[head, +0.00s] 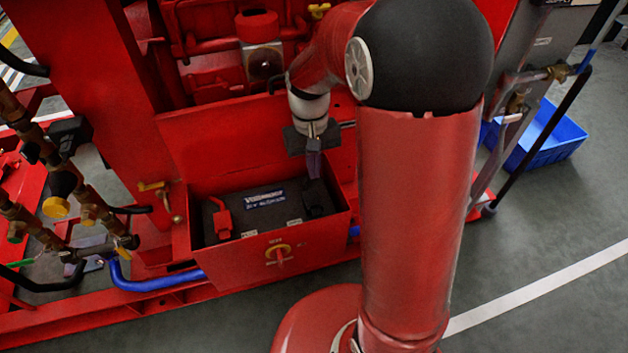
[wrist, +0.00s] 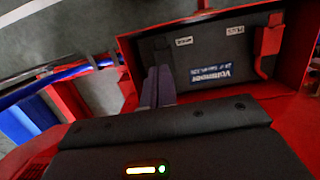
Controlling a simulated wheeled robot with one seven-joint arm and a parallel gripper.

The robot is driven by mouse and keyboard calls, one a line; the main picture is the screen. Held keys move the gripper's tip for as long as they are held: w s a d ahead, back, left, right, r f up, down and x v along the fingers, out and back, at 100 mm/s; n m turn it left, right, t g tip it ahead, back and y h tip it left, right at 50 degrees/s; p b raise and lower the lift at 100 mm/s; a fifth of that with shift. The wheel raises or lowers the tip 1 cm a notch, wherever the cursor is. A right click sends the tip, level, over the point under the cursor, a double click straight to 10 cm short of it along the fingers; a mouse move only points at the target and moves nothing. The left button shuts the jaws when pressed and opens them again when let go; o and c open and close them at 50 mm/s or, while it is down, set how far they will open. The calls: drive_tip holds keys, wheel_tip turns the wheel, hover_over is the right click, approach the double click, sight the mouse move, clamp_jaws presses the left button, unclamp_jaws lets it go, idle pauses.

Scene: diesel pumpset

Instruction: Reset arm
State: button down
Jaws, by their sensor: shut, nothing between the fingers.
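My gripper (head: 314,172) hangs from my arm over the right part of an open red battery box (head: 310,240) in the head view. Its fingers are together, with nothing between them. In the wrist view my gripper's fingers (wrist: 158,80) point into the box, beside the battery label (wrist: 210,75). The black battery (head: 265,220) sits inside the box, with a red terminal cover (head: 222,218) at its left and a dark one (head: 318,198) just below my fingertips. I cannot tell whether the fingertips touch it.
Brass valves and pipes (head: 75,195) stand at the left. A blue hose (head: 155,282) runs low along the frame. A blue bin (head: 550,135) stands at the right. Grey floor (head: 540,230) is clear at the right.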

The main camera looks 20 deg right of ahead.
drive_tip(key=s+r+t, duration=0.3)
drive_tip(key=s+r, duration=0.4)
drive_tip(key=r, duration=0.4)
drive_tip(key=s+r+t, duration=0.2)
drive_tip(key=s+t, duration=0.2)
drive_tip(key=s, duration=0.5)
drive_tip(key=shift+s+r+t, duration=0.15)
drive_tip(key=shift+t, duration=0.15)
